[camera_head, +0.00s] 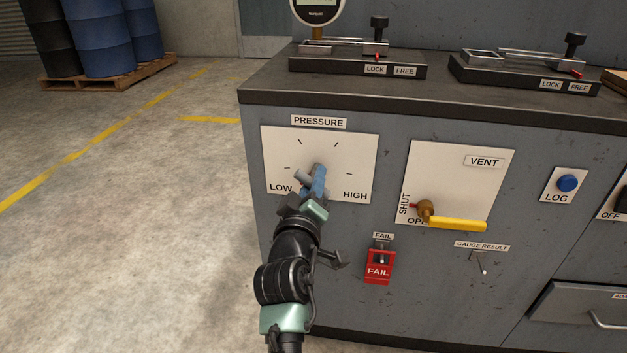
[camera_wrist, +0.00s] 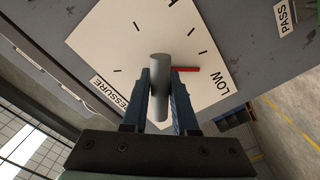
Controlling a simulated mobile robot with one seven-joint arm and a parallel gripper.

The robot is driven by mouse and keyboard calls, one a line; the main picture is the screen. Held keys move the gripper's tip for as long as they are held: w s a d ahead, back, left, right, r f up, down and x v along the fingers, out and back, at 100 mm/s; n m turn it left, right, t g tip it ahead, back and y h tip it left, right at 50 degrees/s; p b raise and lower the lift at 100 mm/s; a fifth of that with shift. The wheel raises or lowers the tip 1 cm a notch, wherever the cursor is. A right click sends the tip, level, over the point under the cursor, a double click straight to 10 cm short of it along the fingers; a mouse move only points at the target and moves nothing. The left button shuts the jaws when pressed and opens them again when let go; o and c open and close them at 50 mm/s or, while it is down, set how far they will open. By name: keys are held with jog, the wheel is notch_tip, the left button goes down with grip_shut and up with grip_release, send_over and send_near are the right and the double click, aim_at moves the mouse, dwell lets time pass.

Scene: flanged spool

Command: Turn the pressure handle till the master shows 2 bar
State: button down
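The pressure handle is a grey round bar (camera_wrist: 160,85) in front of a white dial plate (camera_head: 345,150) marked LOW and HIGH. My gripper (camera_head: 316,174) is at the dial. In the wrist view its two blue fingers (camera_wrist: 160,76) lie on either side of the bar and appear closed against it. A red pointer (camera_wrist: 186,69) beside the handle points towards the LOW end of the scale. In the head view my fingers partly hide the handle. A round gauge (camera_head: 317,10) with a screen is cut off at the top, so no reading shows.
Right of the dial is the vent plate (camera_head: 465,165) with a yellow lever (camera_head: 458,224). A red FAIL switch (camera_head: 378,266) sits below, close to my arm. A blue LOG button (camera_head: 568,183) is further right. Two lock/free fixtures stand on the bench top (camera_head: 270,85).

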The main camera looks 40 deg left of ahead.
jog(key=shift+m, duration=0.3)
jog(key=m, duration=0.2)
jog(key=shift+a+m, duration=0.1)
jog(key=shift+m, duration=0.2)
jog(key=m, duration=0.3)
jog(key=shift+m, duration=0.3)
jog(key=m, duration=0.5)
jog(key=shift+r+m, duration=0.1)
jog(key=shift+m, duration=0.6)
jog(key=c, duration=0.6)
grip_release()
